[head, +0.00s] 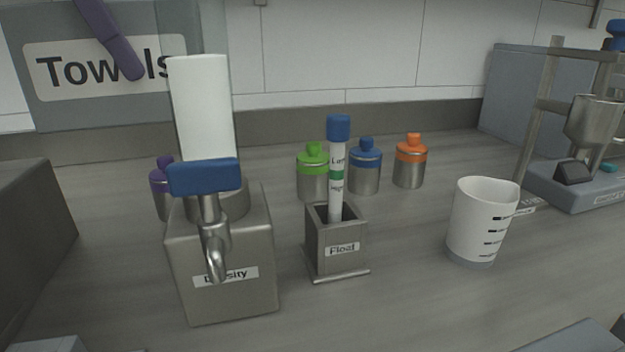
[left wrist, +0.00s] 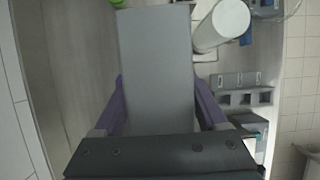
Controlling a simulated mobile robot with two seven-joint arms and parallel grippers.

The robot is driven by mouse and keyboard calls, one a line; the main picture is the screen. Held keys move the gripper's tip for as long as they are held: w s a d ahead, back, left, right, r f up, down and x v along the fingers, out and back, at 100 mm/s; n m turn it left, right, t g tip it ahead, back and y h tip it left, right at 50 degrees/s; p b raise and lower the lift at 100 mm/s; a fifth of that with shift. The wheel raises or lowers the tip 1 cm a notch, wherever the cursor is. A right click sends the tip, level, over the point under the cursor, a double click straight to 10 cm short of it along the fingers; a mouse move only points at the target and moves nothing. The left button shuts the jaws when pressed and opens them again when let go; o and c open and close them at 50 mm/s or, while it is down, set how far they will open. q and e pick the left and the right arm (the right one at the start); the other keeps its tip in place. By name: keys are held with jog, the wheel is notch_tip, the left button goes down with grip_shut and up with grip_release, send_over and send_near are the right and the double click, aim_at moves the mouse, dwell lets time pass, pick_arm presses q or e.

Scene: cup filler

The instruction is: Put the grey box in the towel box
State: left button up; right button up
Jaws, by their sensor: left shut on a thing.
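The towel box (head: 18,60) is at the top left of the head view, grey, with a white "Towels" label. One purple finger of my left gripper (head: 118,48) shows in front of that label; the rest is cut off by the top edge. In the left wrist view, my left gripper (left wrist: 159,88) is shut on the plain grey box (left wrist: 155,50), with a purple finger on each side. In the head view I cannot clearly make out the held box, nor tell whether it touches the towel box. My right gripper is not in view.
A metal dispenser (head: 225,285) with a blue tap handle stands below the towel box. A holder (head: 336,255) with a tube, several small capped bottles and a white cup (head: 480,225) stand to its right. Lab apparatus (head: 590,185) is at the far right. A dark block (head: 35,245) is at the left.

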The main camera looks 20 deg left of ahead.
pick_arm(q)
notch_tip(320, 180, down, 17)
jog(key=shift+f+b, duration=0.1)
jog(key=shift+b, duration=1.1)
